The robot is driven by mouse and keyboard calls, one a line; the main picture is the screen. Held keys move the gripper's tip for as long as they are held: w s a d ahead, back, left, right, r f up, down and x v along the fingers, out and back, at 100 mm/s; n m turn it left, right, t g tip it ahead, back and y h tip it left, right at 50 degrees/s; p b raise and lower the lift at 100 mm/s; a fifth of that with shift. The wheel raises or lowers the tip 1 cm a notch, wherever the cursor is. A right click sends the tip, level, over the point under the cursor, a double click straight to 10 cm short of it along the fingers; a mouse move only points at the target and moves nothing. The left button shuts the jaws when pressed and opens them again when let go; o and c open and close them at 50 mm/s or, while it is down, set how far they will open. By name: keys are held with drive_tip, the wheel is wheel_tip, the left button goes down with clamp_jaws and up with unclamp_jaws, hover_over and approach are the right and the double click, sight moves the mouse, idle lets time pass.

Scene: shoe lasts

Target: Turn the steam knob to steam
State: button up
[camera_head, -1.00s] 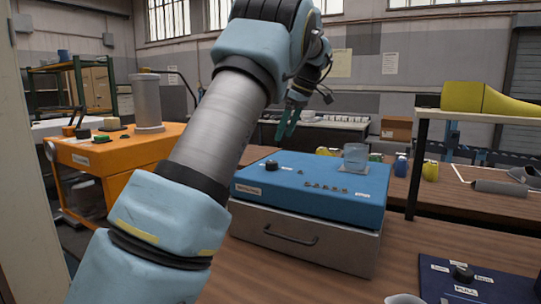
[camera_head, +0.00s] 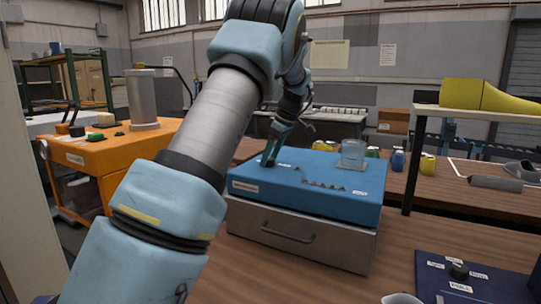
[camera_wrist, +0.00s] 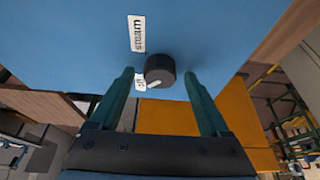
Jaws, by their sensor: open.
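The steam knob (camera_wrist: 160,70) is a short black cylinder on the top of the blue box (camera_head: 335,192). In the wrist view a white "steam" label (camera_wrist: 137,33) lies beyond it, and a second small label (camera_wrist: 140,82) is partly hidden beside it. A pale mark on the knob faces the second label. My gripper (camera_wrist: 158,74) is open, with one green finger on each side of the knob and gaps visible to both. In the head view my gripper (camera_head: 269,161) is down at the box's back left, where its fingers hide most of the knob.
A clear container (camera_head: 352,154) stands on the box's right, behind a row of small buttons (camera_head: 325,185). A dark blue panel (camera_head: 430,275) with another black knob (camera_head: 459,270) lies at lower right. An orange machine (camera_head: 110,150) stands left.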

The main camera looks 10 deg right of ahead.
clamp_jaws()
idle(0.7)
